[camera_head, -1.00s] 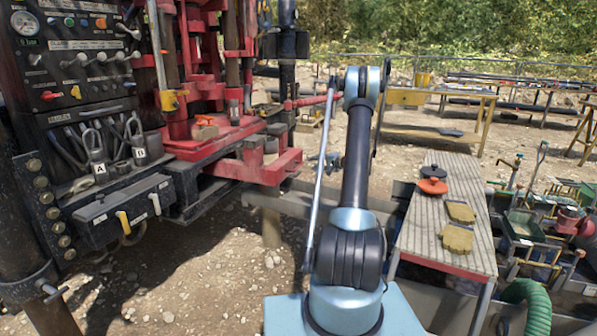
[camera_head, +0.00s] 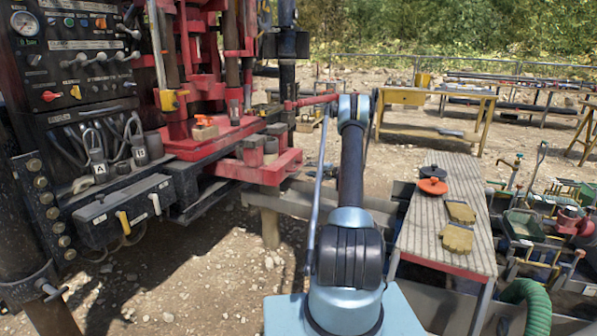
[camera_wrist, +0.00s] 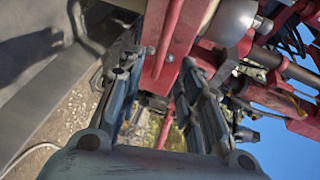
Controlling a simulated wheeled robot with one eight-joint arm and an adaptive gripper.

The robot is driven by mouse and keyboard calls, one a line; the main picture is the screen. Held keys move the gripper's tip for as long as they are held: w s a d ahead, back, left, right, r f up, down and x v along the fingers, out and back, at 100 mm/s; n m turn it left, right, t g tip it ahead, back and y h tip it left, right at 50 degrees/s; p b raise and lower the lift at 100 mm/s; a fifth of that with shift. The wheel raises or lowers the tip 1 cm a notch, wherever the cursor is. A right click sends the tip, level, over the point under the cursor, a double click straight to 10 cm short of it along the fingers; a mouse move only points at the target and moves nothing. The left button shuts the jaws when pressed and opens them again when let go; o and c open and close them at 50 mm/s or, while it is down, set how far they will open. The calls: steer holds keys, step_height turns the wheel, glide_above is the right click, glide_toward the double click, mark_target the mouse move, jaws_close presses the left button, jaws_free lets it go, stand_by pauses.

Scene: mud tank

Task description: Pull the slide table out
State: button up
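The slide table (camera_head: 268,172) appears to be the red, low frame sticking out from the base of the red rig, left of my arm in the head view. Small dark cylinders stand on it. My gripper is hidden behind my arm in the head view. In the wrist view my gripper (camera_wrist: 160,68) has its two dark fingers apart, one on each side. A red bar (camera_wrist: 165,40) runs through the view beyond and between the fingers. I see no clear contact, and cannot tell which part of the rig the bar belongs to.
A control panel (camera_head: 75,55) with levers is at the left. A yellow table (camera_head: 405,96) is behind. Open gravel (camera_head: 190,285) lies at the front left.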

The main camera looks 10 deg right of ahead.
mark_target(299, 166)
steer(key=x, duration=0.9)
steer(key=shift+w+a, duration=0.15)
steer(key=shift+w, duration=0.15)
jaws_close()
